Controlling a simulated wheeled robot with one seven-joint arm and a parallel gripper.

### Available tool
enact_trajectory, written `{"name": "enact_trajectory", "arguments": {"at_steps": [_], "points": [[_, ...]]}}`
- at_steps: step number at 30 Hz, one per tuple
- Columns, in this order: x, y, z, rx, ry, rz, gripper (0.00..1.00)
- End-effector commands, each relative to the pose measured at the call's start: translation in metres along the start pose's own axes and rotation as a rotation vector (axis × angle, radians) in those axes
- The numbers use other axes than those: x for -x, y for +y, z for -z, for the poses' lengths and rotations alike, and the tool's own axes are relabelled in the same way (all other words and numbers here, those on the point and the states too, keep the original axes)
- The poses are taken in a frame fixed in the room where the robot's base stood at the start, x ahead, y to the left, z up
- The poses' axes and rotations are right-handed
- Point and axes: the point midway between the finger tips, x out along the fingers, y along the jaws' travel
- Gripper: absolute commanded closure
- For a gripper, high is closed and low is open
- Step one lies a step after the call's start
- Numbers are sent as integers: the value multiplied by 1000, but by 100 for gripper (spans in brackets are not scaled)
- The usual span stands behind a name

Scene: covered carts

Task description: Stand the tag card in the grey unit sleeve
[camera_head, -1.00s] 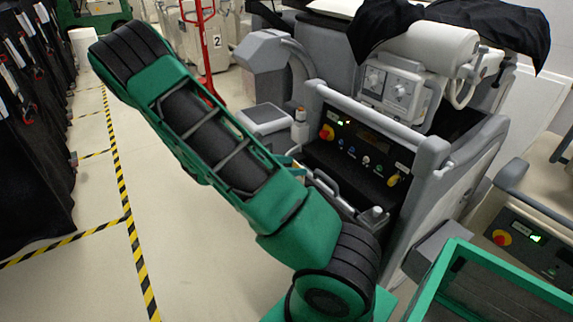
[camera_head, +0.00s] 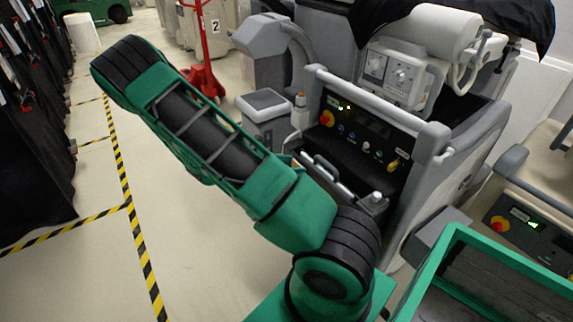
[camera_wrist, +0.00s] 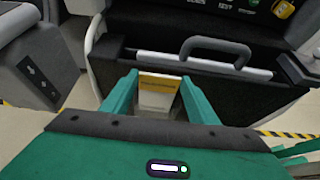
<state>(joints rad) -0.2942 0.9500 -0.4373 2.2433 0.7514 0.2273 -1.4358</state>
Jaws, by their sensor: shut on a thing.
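The tag card (camera_wrist: 158,98) is pale with a yellow band along its top. It is between the two green fingers of my gripper (camera_wrist: 158,80), which is shut on it. Its lower part is hidden by the gripper body. The grey unit (camera_head: 437,165) stands ahead, right of my arm. In the wrist view its dark front has a grey handle (camera_wrist: 216,44) and a pale bar, just beyond the card. I cannot clearly make out the sleeve's opening, or whether the card touches the unit. In the head view my arm hides the gripper and card.
A green-rimmed bin (camera_head: 515,262) is close at lower right. Another cart with a control panel (camera_head: 527,225) stands at the right. A red hand truck (camera_head: 203,75) is behind my arm. Black-covered carts (camera_head: 40,140) line the left. Floor beside the striped tape (camera_head: 137,232) is clear.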

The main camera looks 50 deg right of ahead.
Motion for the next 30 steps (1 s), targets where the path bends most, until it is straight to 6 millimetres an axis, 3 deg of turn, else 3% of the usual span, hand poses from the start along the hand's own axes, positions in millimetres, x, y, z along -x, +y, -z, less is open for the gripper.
{"name": "enact_trajectory", "arguments": {"at_steps": [10, 11, 13, 14, 24, 30], "points": [[-1, 0, 1, 0, 0, 0, 78], [-1, 0, 1, 0, 0, 0, 44], [-1, 0, 1, 0, 0, 0, 27], [0, 0, 1, 0, 0, 0, 24], [3, 0, 2, 1, 0, -1, 24], [28, 2, 2, 0, 1, -5, 24]]}}
